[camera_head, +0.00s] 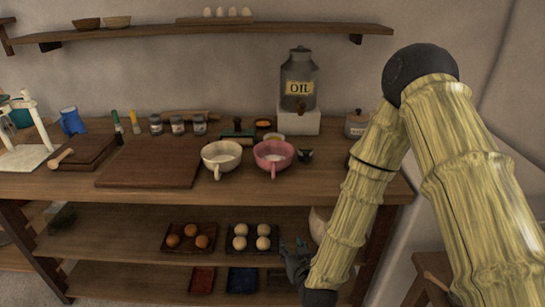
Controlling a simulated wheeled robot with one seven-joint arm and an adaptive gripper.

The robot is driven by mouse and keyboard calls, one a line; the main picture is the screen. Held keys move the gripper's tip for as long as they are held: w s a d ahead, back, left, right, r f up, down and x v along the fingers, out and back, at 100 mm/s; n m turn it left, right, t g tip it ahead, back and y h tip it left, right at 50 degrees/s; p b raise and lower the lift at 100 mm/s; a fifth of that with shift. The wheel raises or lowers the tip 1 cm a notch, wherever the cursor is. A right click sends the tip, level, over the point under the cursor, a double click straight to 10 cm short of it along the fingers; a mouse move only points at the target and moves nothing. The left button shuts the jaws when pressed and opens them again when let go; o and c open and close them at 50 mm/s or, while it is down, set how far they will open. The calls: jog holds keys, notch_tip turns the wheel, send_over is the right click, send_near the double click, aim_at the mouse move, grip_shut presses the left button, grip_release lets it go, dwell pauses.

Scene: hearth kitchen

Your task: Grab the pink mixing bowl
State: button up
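The pink mixing bowl (286,148) stands upright on the wooden worktop, right of centre, with a pale inside. A similar cream bowl (222,168) stands close to its left. My gripper (292,252) is a small dark shape at the end of my bamboo-look arm. In the picture it is below the pink bowl and slightly right, in front of the lower shelf and apart from the bowl. Its fingers are too small and dark to show whether they are open.
A wooden board (150,166) lies left of the bowls. A small dark item (305,155) stands just right of the pink bowl. Behind are an oil can (299,75) on a white block (298,122) and several jars. Egg trays (252,248) sit on the shelf below.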

aim_at(274, 172)
jog(key=w+a+r+t+p, duration=0.1)
jog(key=w+a+r+t, duration=0.15)
jog(key=r, duration=0.55)
jog(key=w+a+r+t, duration=0.2)
jog(key=w+r, duration=0.2)
jog(key=r, duration=0.3)
jog(key=shift+w+a+r+p, duration=0.2)
jog(key=shift+w+p, duration=0.15)
jog(key=shift+w, duration=1.15)
jog(key=shift+w+a+r+p, duration=0.1)
jog(key=shift+w+r+p, duration=0.2)
jog(key=shift+w, duration=1.25)
jog(key=shift+w+a+r+p, duration=0.15)
jog(key=shift+w+p, duration=0.2)
jog(key=shift+w, duration=1.15)
jog(key=shift+w+a, duration=0.15)
jog(key=shift+w, duration=0.55)
jog(key=shift+f, duration=0.1)
grip_shut()
